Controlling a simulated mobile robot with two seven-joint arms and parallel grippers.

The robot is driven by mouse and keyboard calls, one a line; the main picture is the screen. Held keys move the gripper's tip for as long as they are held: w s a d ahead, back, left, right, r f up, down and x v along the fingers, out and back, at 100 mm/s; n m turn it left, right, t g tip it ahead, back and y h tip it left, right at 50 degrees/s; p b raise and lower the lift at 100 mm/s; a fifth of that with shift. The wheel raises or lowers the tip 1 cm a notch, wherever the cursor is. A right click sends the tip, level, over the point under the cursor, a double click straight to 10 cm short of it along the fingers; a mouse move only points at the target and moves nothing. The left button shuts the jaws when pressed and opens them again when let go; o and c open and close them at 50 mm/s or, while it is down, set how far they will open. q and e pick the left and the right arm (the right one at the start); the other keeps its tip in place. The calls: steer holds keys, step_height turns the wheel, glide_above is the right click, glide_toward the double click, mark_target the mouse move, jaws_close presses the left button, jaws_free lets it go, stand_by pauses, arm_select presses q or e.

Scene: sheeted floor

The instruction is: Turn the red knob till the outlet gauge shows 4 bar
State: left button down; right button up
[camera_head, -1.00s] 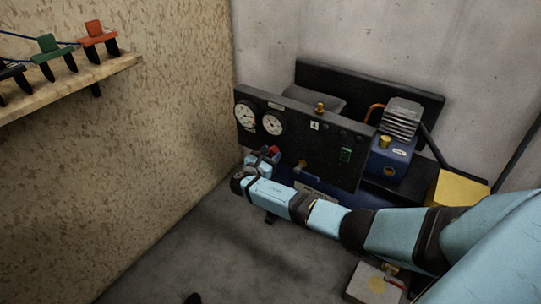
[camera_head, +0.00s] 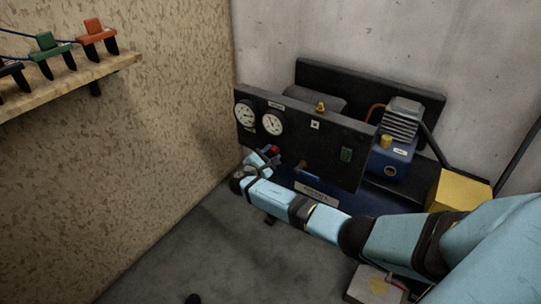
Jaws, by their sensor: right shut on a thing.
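The red knob (camera_head: 274,149) sits low on the front of the black panel (camera_head: 310,142), below the gauges. My right gripper (camera_head: 268,154) reaches up to it from below and is shut on it; the fingers are small and partly hidden by the wrist. Two round white gauges are on the panel's left part: the left gauge (camera_head: 245,116) and the right gauge (camera_head: 272,124). Their needles and numbers are too small to read, and I cannot tell which is the outlet gauge. My left gripper is not in view.
A blue compressor (camera_head: 391,166) with a finned head stands right of the panel. A yellow box (camera_head: 458,190) is farther right. A shelf (camera_head: 70,83) with coloured clamps hangs on the left wall. The floor (camera_head: 170,255) at front left is mostly clear.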

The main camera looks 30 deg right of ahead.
steer(key=o, duration=0.9)
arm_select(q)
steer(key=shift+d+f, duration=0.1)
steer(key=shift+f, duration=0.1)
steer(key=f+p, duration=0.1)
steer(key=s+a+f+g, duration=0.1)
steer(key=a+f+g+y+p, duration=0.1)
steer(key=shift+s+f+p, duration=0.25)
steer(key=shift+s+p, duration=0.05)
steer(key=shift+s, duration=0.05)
arm_select(e)
steer(key=v, duration=1.4)
